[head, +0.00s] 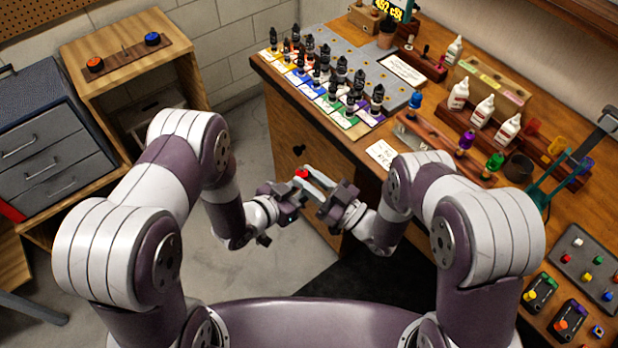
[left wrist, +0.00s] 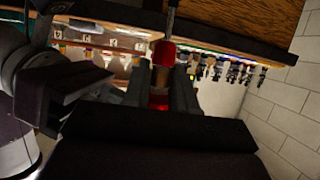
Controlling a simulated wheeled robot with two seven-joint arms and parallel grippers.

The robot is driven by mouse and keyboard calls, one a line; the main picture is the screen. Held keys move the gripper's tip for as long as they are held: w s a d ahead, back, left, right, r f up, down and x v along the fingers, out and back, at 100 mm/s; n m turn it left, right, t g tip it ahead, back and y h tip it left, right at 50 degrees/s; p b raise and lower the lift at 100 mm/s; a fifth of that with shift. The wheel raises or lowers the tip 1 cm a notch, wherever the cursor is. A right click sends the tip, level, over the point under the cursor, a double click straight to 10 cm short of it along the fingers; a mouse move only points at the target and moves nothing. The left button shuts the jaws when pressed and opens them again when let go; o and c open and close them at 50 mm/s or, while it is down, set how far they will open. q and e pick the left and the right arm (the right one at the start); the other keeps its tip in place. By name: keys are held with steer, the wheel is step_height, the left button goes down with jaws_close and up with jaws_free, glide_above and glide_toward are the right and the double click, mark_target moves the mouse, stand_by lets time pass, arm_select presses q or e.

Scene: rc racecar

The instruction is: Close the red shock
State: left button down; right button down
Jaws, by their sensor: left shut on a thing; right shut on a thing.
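The red shock shows as a small red top (head: 301,173) between my two grippers in the head view, held in the air in front of the bench. In the left wrist view its red cap (left wrist: 163,53) with a grey shaft above sits over a red, glassy body (left wrist: 159,101). My left gripper (head: 291,192) is shut on the body, with a dark finger on each side. My right gripper (head: 317,182) is close beside it, shut at the shock's upper part; its exact contact is hidden.
The wooden bench (head: 290,120) behind my grippers carries several dark-capped bottles on coloured cards. Blue, purple and green shocks stand on a wooden rack (head: 437,141). White bottles (head: 482,110) stand further back. A drawer cabinet (head: 45,140) is at left. Floor is clear below my grippers.

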mark_target(305, 169)
steer(key=shift+f, duration=0.7)
steer(key=c, duration=1.1)
jaws_free()
steer(key=shift+o, duration=1)
steer(key=shift+s, duration=0.1)
steer(key=shift+f, duration=0.1)
steer(key=shift+a, duration=0.1)
step_height(305, 169, up, 5)
steer(key=shift+f, duration=0.15)
steer(key=shift+c, duration=0.3)
